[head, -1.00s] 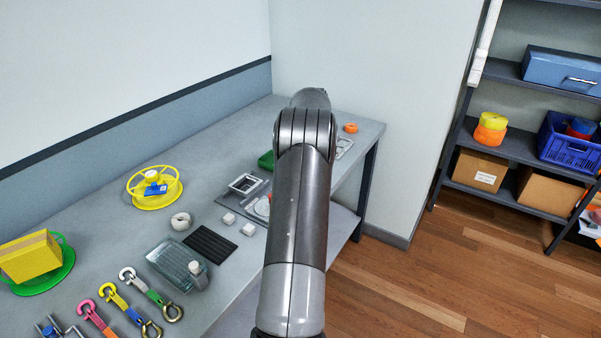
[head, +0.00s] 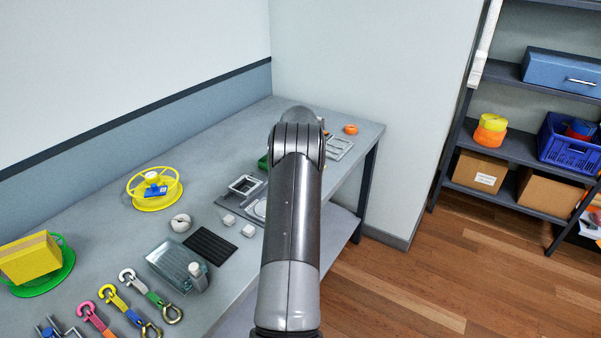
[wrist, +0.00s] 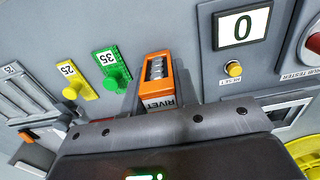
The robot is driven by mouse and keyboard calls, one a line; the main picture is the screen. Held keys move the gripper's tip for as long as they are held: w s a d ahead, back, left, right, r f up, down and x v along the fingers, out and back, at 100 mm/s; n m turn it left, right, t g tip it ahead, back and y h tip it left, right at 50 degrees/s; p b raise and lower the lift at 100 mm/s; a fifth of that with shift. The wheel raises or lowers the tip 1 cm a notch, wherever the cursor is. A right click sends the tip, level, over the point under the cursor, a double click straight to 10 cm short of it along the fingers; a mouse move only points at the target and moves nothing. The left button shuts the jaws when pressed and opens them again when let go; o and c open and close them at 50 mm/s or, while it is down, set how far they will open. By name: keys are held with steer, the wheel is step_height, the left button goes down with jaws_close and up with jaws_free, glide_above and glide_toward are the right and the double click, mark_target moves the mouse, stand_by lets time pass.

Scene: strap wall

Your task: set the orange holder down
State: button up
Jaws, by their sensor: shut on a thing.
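The orange holder (wrist: 156,86) is a small box with a "RIVET" label and a row of grey metal pieces in its open top. It shows in the middle of the wrist view. My gripper (wrist: 163,79) is shut on it, with a dark finger along each side. I cannot tell whether the holder's underside touches the grey surface below. In the head view my arm covers the gripper, and I cannot make out the holder there.
The wrist view shows a yellow "25" tag (wrist: 77,77), a green "35" tag (wrist: 110,72) and a "0" display (wrist: 241,27) around the holder. The head view shows a grey workbench (head: 110,222) with a yellow spool (head: 154,188), clear bin (head: 175,265), white cubes and an orange ring (head: 351,129).

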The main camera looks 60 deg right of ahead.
steer(key=o, duration=1)
steer(key=shift+o, duration=0.2)
step_height(320, 180, up, 11)
steer(key=shift+r, duration=0.7)
